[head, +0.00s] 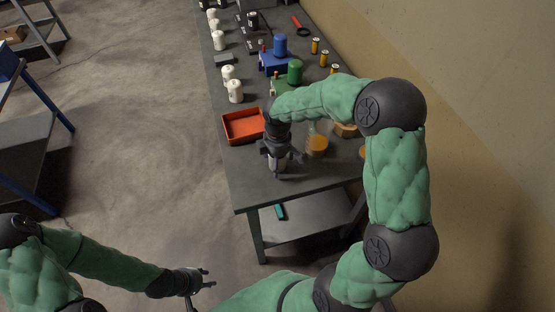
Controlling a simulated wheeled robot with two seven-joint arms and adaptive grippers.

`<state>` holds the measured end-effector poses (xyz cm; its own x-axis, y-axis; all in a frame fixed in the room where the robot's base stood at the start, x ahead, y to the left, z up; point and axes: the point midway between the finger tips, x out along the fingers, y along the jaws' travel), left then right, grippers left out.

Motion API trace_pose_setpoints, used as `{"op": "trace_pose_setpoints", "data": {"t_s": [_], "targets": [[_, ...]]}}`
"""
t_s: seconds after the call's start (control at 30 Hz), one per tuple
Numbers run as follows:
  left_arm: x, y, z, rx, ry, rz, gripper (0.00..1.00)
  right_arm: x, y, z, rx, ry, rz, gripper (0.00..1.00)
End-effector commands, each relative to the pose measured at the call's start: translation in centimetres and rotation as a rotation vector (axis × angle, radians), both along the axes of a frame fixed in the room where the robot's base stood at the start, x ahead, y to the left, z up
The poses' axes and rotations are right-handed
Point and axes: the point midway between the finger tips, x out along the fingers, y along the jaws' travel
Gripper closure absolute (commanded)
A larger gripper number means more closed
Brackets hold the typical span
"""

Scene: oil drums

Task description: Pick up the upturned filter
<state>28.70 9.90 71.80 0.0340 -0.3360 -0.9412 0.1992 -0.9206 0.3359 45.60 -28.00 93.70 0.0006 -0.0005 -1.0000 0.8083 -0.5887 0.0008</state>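A small whitish filter (279,166) stands on the near part of the workbench, mostly hidden under my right gripper (280,159). The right gripper points down with its fingers around or just above it; I cannot tell whether they touch it. Its upright or upturned state is hidden. My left gripper (209,279) is away from the bench, at the lower left over the floor, with its fingers apart and nothing between them. More white filters stand along the bench's left edge, the nearest being one white filter (235,92).
On the workbench (252,192) are a red-orange tray (240,127), a clear jug with orange liquid (317,143), green (295,72) and blue (280,45) items, and several yellow cylinders along the wall. The bench's near left corner is clear. A teal object (280,211) lies on the lower shelf.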

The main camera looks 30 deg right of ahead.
Motion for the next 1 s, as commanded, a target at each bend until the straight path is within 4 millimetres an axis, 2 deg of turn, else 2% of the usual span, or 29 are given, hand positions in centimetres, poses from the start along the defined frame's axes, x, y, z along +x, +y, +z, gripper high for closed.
{"op": "trace_pose_setpoints", "data": {"t_s": [0.03, 0.23, 0.27, 0.3, 0.67, 1.0], "targets": [[0.0, 0.0, 0.0, 0.000, 0.000, 0.000, 0.60, 0.0, 0.0, 0.0, 0.000, 0.000, 0.000, 0.34], [0.0, 0.0, 0.0, 0.000, 0.000, 0.000, 0.60, 0.0, 0.0, 0.0, 0.000, 0.000, 0.000, 0.91], [0.0, 0.0, 0.0, 0.000, 0.000, 0.000, 0.60, 0.0, 0.0, 0.0, 0.000, 0.000, 0.000, 0.93], [0.0, 0.0, 0.0, 0.000, 0.000, 0.000, 0.60, 0.0, 0.0, 0.1, 0.000, -0.001, 0.000, 1.00], [0.0, 0.0, 0.0, 0.000, 0.000, 0.000, 0.60, 0.0, 0.0, 0.2, 0.000, -0.001, 0.000, 1.00], [0.0, 0.0, 0.4, 0.000, 0.000, 0.000, 0.60, 0.1, 0.0, 1.5, 0.000, -0.002, 0.000, 1.00]]}}
